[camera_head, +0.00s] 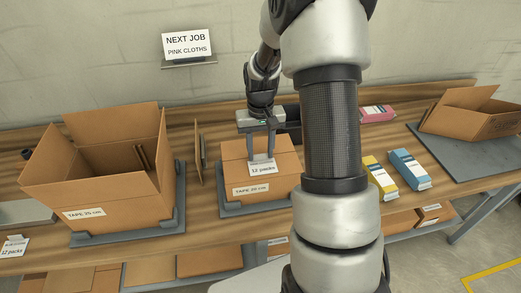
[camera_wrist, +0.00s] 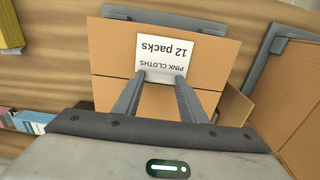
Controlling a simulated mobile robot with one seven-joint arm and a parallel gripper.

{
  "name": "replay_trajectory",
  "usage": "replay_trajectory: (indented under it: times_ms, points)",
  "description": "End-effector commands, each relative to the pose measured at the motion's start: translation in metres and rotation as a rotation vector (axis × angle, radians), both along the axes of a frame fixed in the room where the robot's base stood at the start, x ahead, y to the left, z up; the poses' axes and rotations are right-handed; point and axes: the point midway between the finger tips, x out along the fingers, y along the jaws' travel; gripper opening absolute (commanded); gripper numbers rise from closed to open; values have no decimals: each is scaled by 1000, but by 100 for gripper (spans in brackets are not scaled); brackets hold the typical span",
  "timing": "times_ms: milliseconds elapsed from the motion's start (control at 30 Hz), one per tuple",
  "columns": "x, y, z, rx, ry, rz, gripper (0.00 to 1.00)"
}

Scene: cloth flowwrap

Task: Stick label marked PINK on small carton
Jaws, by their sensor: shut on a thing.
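The label (camera_wrist: 165,50) is white and reads "PINK CLOTHS 12 packs", upside down in the wrist view. My gripper (camera_wrist: 160,78) is shut on its edge. The small carton (camera_wrist: 112,60) is brown and closed, with a seam across its top. In the head view my gripper (camera_head: 262,157) points down at the small carton (camera_head: 236,176), and the label (camera_head: 262,169) shows near its front top edge. I cannot tell whether the label touches the carton. The carton's front has a "TAPE 20 cm" tag (camera_head: 251,189).
A large open carton (camera_head: 110,209) stands on a grey holder at left. Another open carton (camera_head: 474,121) is at right. Pink (camera_head: 376,113), yellow (camera_head: 379,178) and blue (camera_head: 409,169) packs lie on the table. A wall sign (camera_head: 187,44) reads "NEXT JOB PINK CLOTHS".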

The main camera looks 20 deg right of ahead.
Motion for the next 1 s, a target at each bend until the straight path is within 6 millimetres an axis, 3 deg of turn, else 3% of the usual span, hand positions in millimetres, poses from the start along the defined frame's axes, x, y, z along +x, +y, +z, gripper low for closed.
replay_trajectory:
  times_ms: [333,367,500,700,800,1000]
  points:
    - [0,0,-1,0,1,0,17]
    - [0,0,-1,0,1,0,40]
    - [0,0,-1,0,1,0,60]
    - [0,0,-1,0,0,0,61]
    - [0,0,-1,0,0,0,78]
    - [0,0,-1,0,0,0,78]
